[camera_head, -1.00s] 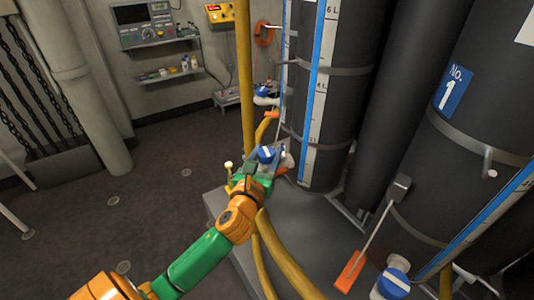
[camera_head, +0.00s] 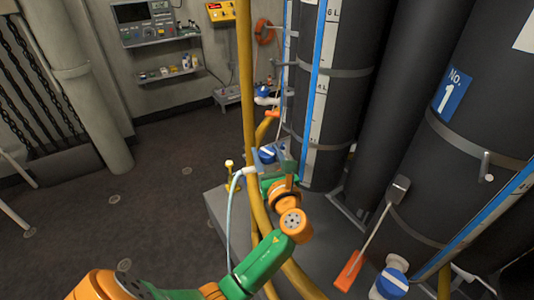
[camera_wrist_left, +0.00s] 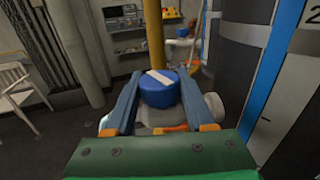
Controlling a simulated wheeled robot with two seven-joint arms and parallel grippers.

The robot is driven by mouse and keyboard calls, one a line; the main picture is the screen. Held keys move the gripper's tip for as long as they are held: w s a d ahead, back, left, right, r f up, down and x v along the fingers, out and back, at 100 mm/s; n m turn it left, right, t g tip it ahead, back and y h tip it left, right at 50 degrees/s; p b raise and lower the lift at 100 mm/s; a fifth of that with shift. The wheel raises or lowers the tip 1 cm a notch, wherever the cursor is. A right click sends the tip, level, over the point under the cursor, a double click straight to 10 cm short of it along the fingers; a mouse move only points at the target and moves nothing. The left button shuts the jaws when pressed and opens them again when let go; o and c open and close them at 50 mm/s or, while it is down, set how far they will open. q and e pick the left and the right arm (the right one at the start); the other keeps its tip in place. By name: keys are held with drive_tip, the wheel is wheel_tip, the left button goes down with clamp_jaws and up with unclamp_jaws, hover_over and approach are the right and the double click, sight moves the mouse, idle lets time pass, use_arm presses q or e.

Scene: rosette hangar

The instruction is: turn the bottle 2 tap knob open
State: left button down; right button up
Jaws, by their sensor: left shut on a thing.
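The tap knob is a round blue cap with a white bar across its top, low beside a tall dark bottle (camera_head: 335,90). It shows in the head view (camera_head: 267,154) and larger in the left wrist view (camera_wrist_left: 158,91), where the bar lies slanted. A "2" is partly visible on the dark bottle (camera_wrist_left: 303,60) at the right of that view. My left gripper (camera_head: 269,160) is shut on this knob, with one blue-grey finger on each side. The fingers and palm hide part of the tap body. My right gripper is not in view.
A yellow pole (camera_head: 245,80) stands just behind my gripper. Yellow hoses (camera_head: 283,255) run down beside my arm.

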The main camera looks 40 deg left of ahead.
use_arm(q)
drive_tip(key=shift+f+n+g+y+b, duration=0.1)
drive_tip(key=shift+n+g+y+b, duration=0.3)
drive_tip(key=shift+n+g+y, duration=0.55)
drive_tip(key=n+g+y+b, duration=0.1)
drive_tip(key=g, duration=0.2)
drive_tip(key=shift+f+n, duration=0.1)
drive_tip(key=shift+n, duration=0.25)
drive_tip(key=n+g+y+b, duration=0.1)
drive_tip(key=n+g+b, duration=0.1)
drive_tip(key=g+b, duration=0.1)
drive_tip(key=shift+s+r+n+g+b, duration=0.1)
drive_tip(key=shift+r+n+g+b, duration=0.1)
drive_tip(key=shift+n+g+b, duration=0.95)
drive_tip(key=shift+m, duration=0.25)
drive_tip(key=shift+c, duration=1.3)
unclamp_jaws()
drive_tip(key=shift+s, duration=0.1)
drive_tip(key=shift+r, duration=0.1)
